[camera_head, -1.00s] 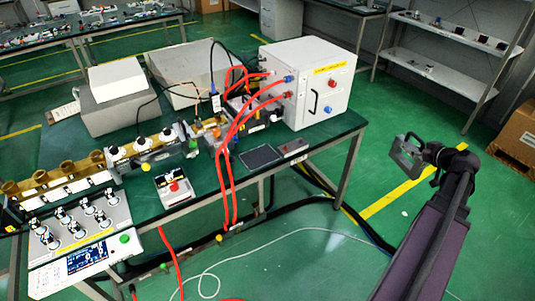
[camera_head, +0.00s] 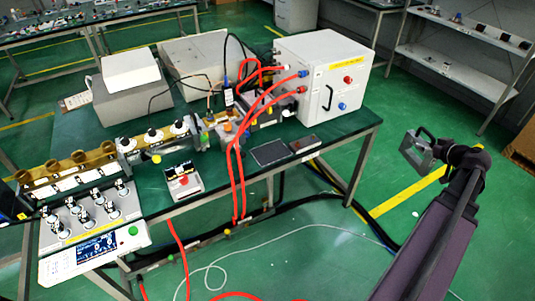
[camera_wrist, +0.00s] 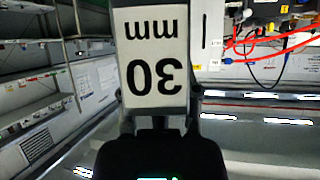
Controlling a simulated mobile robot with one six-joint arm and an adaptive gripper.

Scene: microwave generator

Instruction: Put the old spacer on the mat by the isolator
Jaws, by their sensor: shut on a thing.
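My gripper (camera_head: 432,152) is at the right, held out over the floor, clear of the table. It is shut on a grey, frame-like spacer (camera_head: 409,158). In the wrist view the spacer's white label (camera_wrist: 155,60) reads "30 mm" upside down, with dark fingers on both sides. A dark rectangular mat (camera_head: 268,153) lies bare near the front edge of the green table, well left of my gripper. A row of waveguide parts (camera_head: 225,122) runs behind it; I cannot tell which part is the isolator.
A small grey block (camera_head: 304,145) lies just right of the mat. A white generator box (camera_head: 322,85) stands behind, with red hoses (camera_head: 240,170) looping over the table edge left of the mat. A small device with a red button (camera_head: 183,180) sits further left. Open floor separates my arm and the table.

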